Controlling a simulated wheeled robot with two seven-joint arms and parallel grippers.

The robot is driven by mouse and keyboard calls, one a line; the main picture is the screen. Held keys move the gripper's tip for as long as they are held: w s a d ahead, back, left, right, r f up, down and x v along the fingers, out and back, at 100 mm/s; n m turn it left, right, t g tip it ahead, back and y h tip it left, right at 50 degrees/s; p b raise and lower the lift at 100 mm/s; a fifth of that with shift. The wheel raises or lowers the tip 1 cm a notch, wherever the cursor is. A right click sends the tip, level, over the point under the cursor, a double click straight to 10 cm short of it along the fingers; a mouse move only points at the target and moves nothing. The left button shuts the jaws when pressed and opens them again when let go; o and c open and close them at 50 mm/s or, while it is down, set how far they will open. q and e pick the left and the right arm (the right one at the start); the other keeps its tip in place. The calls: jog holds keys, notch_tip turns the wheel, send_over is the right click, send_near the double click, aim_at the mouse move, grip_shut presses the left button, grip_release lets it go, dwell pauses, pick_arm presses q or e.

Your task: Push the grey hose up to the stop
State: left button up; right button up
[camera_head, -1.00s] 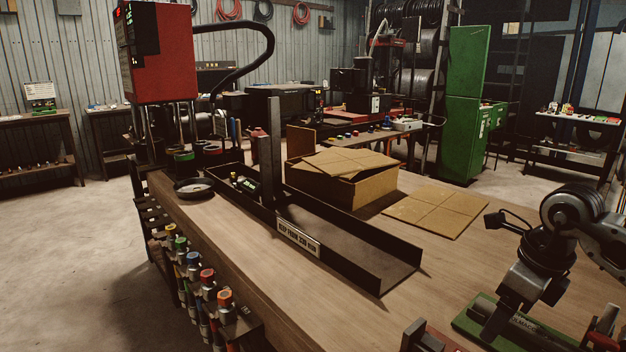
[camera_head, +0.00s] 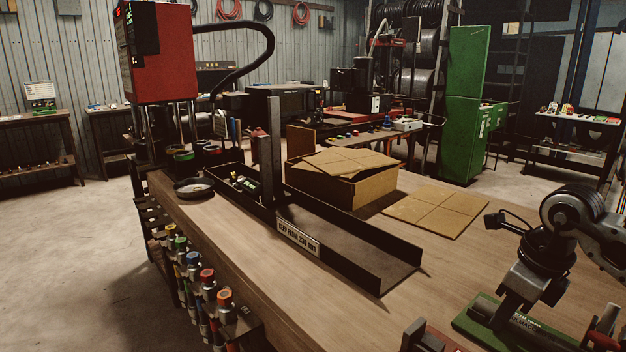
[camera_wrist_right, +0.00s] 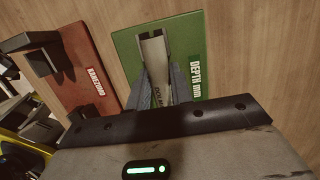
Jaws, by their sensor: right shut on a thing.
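My right gripper (camera_head: 490,315) comes in from the right, low over a green board at the lower right. In the right wrist view its two fingers (camera_wrist_right: 159,88) are closed around a dark grey piece with lettering, apparently the grey hose (camera_wrist_right: 157,95). A pale grey channel-like part (camera_wrist_right: 153,50) on the green board (camera_wrist_right: 126,42) lies just beyond the fingertips. The board carries a "DEPTH mm" label (camera_wrist_right: 196,75). Whether the hose end touches a stop is hidden by the fingers and the channel. My left gripper is not in view.
A red board (camera_wrist_right: 85,60) with dark blocks lies beside the green one. A long black tray (camera_head: 345,262), an open cardboard box (camera_head: 345,190) and a flat cardboard sheet (camera_head: 436,208) are farther back. Bare wood lies between tray and boards.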

jog(key=shift+s+d+b, duration=0.4)
jog(key=shift+s+d, duration=0.4)
jog(key=shift+s, duration=0.15)
dwell(0.4)
jog(key=o, duration=1.7)
